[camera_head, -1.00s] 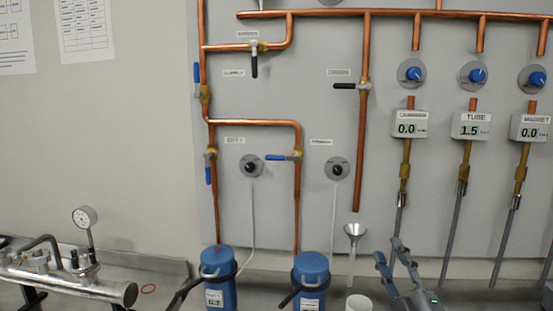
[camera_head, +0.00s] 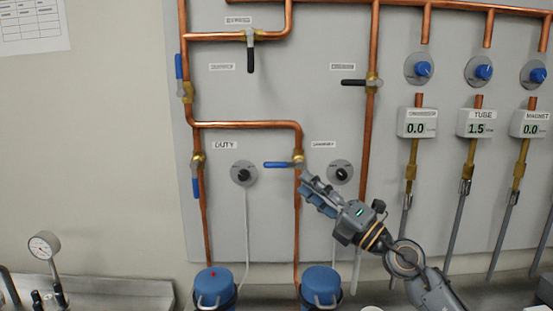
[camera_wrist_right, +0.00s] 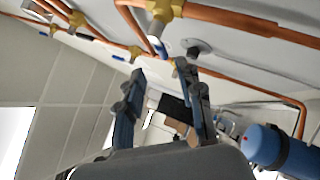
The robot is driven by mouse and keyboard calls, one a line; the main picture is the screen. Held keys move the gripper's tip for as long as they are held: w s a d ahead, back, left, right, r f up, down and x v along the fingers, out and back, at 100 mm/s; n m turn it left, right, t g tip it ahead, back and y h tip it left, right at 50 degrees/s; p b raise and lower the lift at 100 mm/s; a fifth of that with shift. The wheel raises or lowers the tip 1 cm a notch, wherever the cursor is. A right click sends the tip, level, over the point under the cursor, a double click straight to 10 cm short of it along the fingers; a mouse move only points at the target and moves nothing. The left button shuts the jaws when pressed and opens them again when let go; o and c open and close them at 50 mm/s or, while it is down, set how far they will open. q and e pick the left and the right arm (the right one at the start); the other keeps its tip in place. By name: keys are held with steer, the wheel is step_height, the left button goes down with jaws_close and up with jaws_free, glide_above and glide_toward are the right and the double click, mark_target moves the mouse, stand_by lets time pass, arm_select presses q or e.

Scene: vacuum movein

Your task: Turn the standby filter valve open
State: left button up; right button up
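The standby filter valve has a brass body (camera_head: 298,158) on the copper pipe under the branch. Its blue lever (camera_head: 277,164) lies horizontal, pointing left, across the vertical pipe. My right gripper (camera_head: 305,183) is just below and right of the valve body, its fingers pointing up and left at the pipe. In the right wrist view the two fingers (camera_wrist_right: 160,72) stand apart with nothing between them. A brass valve (camera_wrist_right: 165,9) with a blue handle end shows beyond the fingertips. Contact with the valve cannot be made out. My left gripper is out of view.
The duty valve's blue lever (camera_head: 196,187) hangs vertical on the left pipe. A black knob (camera_head: 341,174) on a grey disc is close right of my gripper. Blue filter canisters (camera_head: 214,286) (camera_head: 320,284) stand below. Black-lever valves and gauge boxes surround the area.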

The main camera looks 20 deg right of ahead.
mark_target(277, 165)
steer(key=p+x, duration=0.1)
steer(key=x, duration=0.3)
steer(key=shift+w+a+r, duration=0.15)
steer(key=shift+w+a, duration=0.05)
steer(key=shift+a, duration=0.1)
steer(key=x, duration=0.5)
steer(key=shift+f+p, duration=0.2)
steer(key=shift+p, duration=0.1)
steer(key=shift+w, duration=0.1)
steer(key=shift+c, duration=0.9)
jaws_close()
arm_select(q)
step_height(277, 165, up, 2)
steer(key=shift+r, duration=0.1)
